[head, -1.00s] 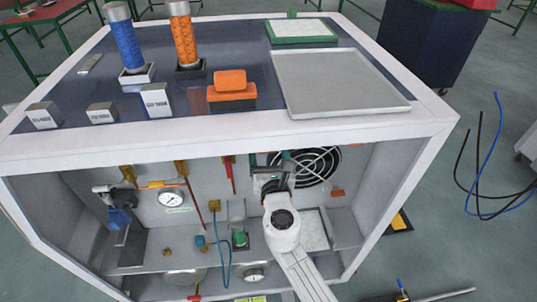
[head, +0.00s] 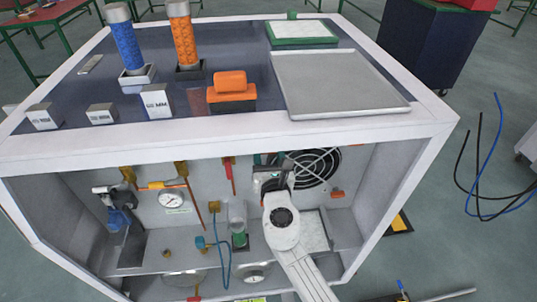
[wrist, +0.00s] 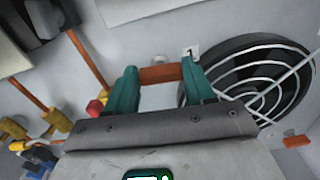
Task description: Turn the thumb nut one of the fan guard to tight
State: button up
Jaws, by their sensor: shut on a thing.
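The fan guard (head: 312,168), round with white rings over a black fan, is on the back wall inside the cabinet. It also shows at the right of the wrist view (wrist: 255,78). Thumb nut one (wrist: 160,74), an orange bar beside a small label "1", lies across between my gripper's green fingertips at the guard's upper left. My gripper (wrist: 160,84) is shut on it, with a fingertip at each end of the bar. In the head view my gripper (head: 270,159) hides the nut.
Another orange bar (head: 337,194) sits at the guard's lower right. Left of my arm are a clear cylinder on a green base (head: 239,241), a blue hose (head: 226,265) and a round gauge (head: 171,199). The cabinet top (head: 170,143) overhangs my gripper.

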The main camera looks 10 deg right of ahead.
jog(key=shift+m, duration=0.3)
jog(key=shift+d+f+m+b, duration=0.1)
jog(key=shift+m+b, duration=1.65)
jog(key=shift+m, duration=1)
jog(key=shift+d+f+m+b, duration=0.1)
jog(key=shift+m+b, duration=1.65)
jog(key=shift+m, duration=0.95)
jog(key=shift+d+f+m+b, duration=0.1)
jog(key=shift+m+b, duration=1.65)
jog(key=shift+m, duration=1)
jog(key=o, duration=1)
jog(key=shift+o, duration=0.2)
jog(key=s, duration=1)
jog(key=shift+s, duration=0.4)
